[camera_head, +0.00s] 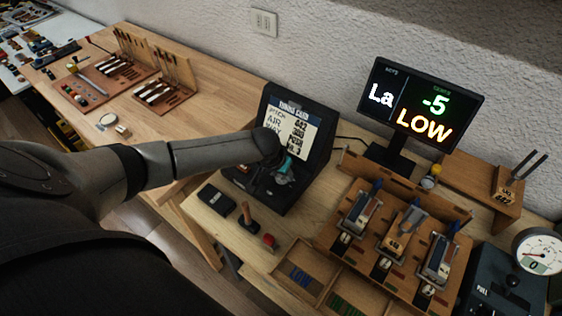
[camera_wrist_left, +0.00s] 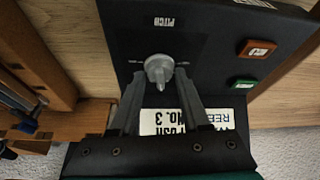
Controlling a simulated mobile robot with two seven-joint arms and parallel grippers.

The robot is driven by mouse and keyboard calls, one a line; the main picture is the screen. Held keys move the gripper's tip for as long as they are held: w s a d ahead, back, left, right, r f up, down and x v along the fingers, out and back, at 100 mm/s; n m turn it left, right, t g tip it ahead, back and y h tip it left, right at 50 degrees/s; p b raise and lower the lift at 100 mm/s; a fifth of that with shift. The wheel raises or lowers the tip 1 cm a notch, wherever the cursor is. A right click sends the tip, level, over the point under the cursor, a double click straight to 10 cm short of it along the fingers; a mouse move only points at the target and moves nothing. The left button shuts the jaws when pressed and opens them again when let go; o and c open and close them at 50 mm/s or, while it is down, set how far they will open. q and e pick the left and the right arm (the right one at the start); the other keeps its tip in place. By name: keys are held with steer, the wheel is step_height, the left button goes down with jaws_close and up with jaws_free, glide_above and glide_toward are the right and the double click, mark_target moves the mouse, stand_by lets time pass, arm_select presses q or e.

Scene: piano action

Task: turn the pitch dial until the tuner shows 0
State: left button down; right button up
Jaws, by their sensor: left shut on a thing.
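The tuner screen (camera_head: 421,104) in the head view shows "La" in white, "-5" in green and "LOW" in orange. The dark box with the tuning card (camera_head: 293,131) stands left of it. My left gripper (camera_head: 283,170) is at this box, and the arm hides most of its lower panel. In the left wrist view, the grey pitch dial (camera_wrist_left: 158,70) sits on a dark panel under the label "PITCH". The fingers of my left gripper (camera_wrist_left: 160,82) are on either side of the dial, shut on it. My right gripper is in neither view.
An orange-framed button (camera_wrist_left: 256,49) and a green one (camera_wrist_left: 243,84) are on the panel beside the dial. In the head view, a wooden rack (camera_head: 340,256) with several mechanisms and a round gauge (camera_head: 538,250) stand to the right.

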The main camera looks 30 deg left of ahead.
arm_select(q)
steer(key=n+p, duration=0.1)
steer(key=n+y+p, duration=0.1)
steer(key=n, duration=0.1)
steer(key=shift+d+r+p, duration=0.15)
steer(key=shift+d+p, duration=0.05)
steer(key=shift+p, duration=0.15)
steer(key=shift+n+g+y+p, duration=0.35)
steer(key=shift+n+p, duration=0.25)
steer(key=shift+n, duration=0.3)
steer(key=shift+n+g+y+p, duration=0.3)
steer(key=shift+n+p, duration=0.2)
steer(key=shift+n, duration=0.7)
steer(key=shift+f+n+g+y, duration=0.2)
steer(key=shift+n+g+y, duration=0.2)
steer(key=shift+n, duration=0.9)
steer(key=shift+c, duration=1.9)
jaws_free()
steer(key=shift+w, duration=0.1)
steer(key=shift+r+p, duration=0.1)
steer(key=shift+p, duration=0.2)
